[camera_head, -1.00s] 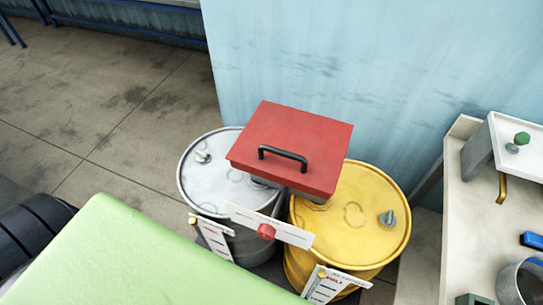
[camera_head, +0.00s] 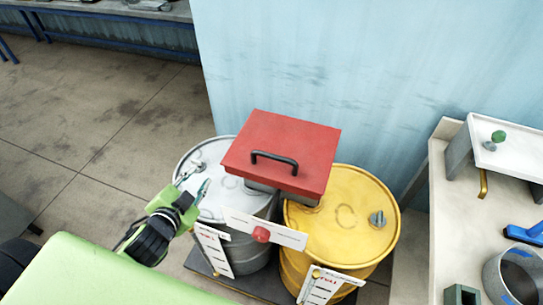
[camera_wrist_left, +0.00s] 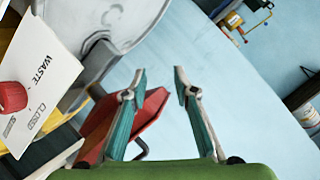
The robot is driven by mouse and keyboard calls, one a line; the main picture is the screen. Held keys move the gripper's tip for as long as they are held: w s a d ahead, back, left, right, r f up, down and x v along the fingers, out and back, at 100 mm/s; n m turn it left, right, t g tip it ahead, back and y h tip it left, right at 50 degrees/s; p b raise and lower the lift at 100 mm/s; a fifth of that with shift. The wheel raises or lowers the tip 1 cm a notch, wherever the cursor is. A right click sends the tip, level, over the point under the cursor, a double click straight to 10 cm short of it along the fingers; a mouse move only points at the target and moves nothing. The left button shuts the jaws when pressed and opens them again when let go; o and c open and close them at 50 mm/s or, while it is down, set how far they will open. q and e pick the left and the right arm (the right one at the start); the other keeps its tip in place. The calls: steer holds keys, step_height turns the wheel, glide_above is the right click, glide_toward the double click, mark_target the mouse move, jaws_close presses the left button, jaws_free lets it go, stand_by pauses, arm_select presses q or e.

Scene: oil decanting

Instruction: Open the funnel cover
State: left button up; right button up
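The red funnel cover (camera_head: 305,140) is shut on the funnel box above two drums. Its black handle (camera_head: 275,158) is on top towards the front. My left gripper (camera_head: 194,180) is open and empty, left of the cover and in front of the grey drum, apart from both. In the left wrist view the open fingers (camera_wrist_left: 160,74) point up the picture, and part of the red cover (camera_wrist_left: 152,108) shows behind them. The handle is partly hidden there. My right gripper is not in view.
A grey drum (camera_head: 214,206) and a yellow drum (camera_head: 325,230) stand under the funnel. A white sign plate (camera_head: 288,237) with a red knob (camera_head: 261,234) is in front. A worktable (camera_head: 450,215) stands at the right. A blue wall is close behind the cover.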

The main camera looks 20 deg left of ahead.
arm_select(q)
step_height(320, 180, up, 5)
steer(key=w+m+t+h, duration=0.3)
steer(key=m, duration=0.1)
steer(key=m+g+h, duration=0.5)
steer(key=m+h, duration=0.6)
steer(key=m, duration=0.4)
glide_toward(273, 155)
steer(key=p+x, duration=0.1)
steer(key=x, duration=0.2)
steer(key=p+x, duration=0.1)
steer(key=x, duration=0.2)
steer(key=p+x, duration=0.2)
steer(key=x, duration=0.2)
steer(key=shift+f, duration=0.35)
steer(key=shift+d, duration=0.1)
jaws_close()
